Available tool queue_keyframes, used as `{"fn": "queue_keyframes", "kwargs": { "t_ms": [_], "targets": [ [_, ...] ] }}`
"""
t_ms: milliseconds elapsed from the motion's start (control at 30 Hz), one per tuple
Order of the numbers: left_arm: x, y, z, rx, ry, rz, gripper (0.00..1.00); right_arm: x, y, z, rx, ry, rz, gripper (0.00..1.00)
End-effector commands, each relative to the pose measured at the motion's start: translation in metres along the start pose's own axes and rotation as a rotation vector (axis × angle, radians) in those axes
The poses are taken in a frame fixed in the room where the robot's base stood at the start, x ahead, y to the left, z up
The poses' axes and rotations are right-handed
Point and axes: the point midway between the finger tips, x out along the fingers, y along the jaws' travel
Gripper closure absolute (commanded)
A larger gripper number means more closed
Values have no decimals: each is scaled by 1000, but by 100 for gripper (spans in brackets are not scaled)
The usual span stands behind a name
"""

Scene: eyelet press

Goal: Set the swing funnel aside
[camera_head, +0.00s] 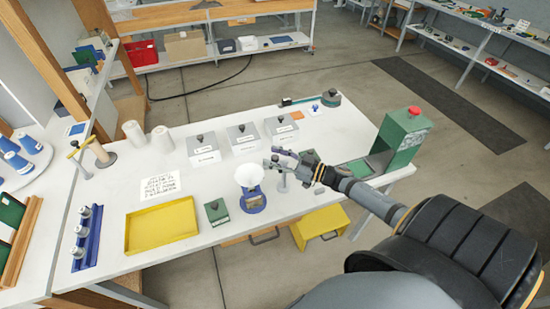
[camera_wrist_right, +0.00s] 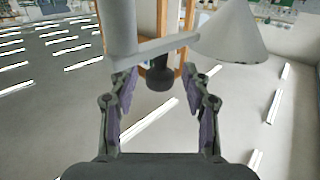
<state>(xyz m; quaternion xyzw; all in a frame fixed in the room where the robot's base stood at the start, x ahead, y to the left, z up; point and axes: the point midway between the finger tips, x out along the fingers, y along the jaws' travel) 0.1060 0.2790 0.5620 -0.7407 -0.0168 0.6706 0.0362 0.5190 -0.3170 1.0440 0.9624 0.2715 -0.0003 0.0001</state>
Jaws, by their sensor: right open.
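The swing funnel is a white cone (camera_head: 249,176) above a small blue device (camera_head: 254,202) on the white table. In the right wrist view the cone (camera_wrist_right: 232,40) hangs on a grey swing arm (camera_wrist_right: 155,48) joined to a thick upright post (camera_wrist_right: 118,28). A dark knob (camera_wrist_right: 160,75) shows beyond the arm, between my fingers in the picture. My right gripper (camera_head: 277,159) is open beside the funnel, to its right and close to the post; it also shows open in the right wrist view (camera_wrist_right: 160,85). I cannot tell whether it touches anything. My left gripper is out of view.
A yellow tray (camera_head: 162,228) and a small green box (camera_head: 217,212) lie left of the funnel. Several grey lidded boxes (camera_head: 243,139) stand behind it. A green press with a red knob (camera_head: 402,140) stands at the right.

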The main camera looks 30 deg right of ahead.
Motion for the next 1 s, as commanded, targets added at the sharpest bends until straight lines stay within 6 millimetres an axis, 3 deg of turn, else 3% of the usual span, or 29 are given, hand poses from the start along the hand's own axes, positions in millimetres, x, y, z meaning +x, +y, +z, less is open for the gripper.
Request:
{"fn": "queue_keyframes", "kwargs": {
  "t_ms": [267, 600, 1000],
  "targets": [
    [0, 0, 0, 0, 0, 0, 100, 1, 0, 0, 1, 0, 0, 53],
    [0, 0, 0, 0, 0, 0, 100, 1, 0, 0, 0, 0, 0, 99],
    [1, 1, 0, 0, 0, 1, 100, 2, 2, 1, 0, 0, 3, 100]
  ]
}}
